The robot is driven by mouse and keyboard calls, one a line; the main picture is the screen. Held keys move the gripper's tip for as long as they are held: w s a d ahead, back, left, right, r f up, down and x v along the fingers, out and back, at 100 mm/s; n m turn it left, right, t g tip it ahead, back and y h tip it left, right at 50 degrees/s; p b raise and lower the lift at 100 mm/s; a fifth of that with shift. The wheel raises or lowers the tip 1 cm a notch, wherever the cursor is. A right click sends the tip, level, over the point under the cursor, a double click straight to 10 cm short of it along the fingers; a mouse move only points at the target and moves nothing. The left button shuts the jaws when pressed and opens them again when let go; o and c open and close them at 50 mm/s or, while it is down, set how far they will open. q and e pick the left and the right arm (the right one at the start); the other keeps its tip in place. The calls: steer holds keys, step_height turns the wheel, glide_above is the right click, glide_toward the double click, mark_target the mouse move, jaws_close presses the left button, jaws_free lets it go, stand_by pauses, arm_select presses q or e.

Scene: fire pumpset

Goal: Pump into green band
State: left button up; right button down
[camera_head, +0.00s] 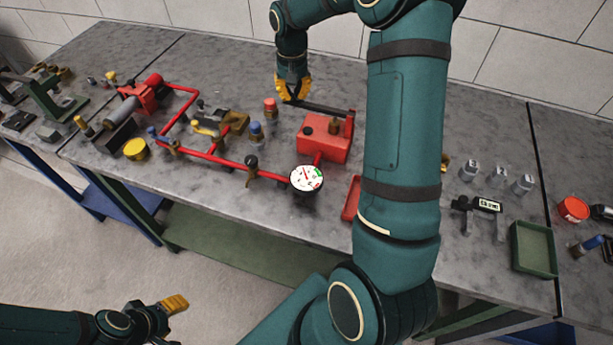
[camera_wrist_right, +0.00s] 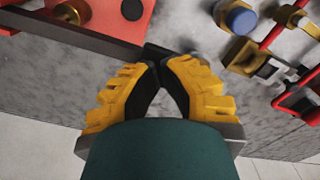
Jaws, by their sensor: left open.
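The red hand pump (camera_head: 318,145) stands on the bench with a black lever (camera_head: 325,108) running left from its upright. The pump's red body (camera_wrist_right: 85,18) and the lever (camera_wrist_right: 85,36) also show in the right wrist view. My right gripper (camera_head: 293,95) is at the lever's free end, and its yellow fingers (camera_wrist_right: 150,68) close together on it. The round white gauge (camera_head: 306,178) sits at the bench's front edge, with green and red marks on its right side; its needle reading is too small to tell. My left gripper (camera_head: 173,306) is open and empty, low in front of the bench.
Red pipework (camera_head: 228,160) with valves runs left from the gauge to a red and grey unit (camera_head: 145,95). A red tray (camera_head: 352,198) is partly hidden behind my right arm. A green tray (camera_head: 535,250) and small weights (camera_head: 498,176) lie to the right.

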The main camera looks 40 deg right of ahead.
steer(key=shift+f, duration=0.1)
stand_by(0.3)
steer(key=shift+f+b, duration=1.65)
steer(key=shift+f, duration=1)
steer(key=shift+r+p, duration=2.1)
steer(key=shift+r, duration=0.7)
steer(key=shift+f, duration=0.2)
steer(key=shift+f+b, duration=1.6)
steer(key=shift+f, duration=0.85)
steer(key=shift+r+p, duration=1.95)
steer(key=shift+r, duration=0.65)
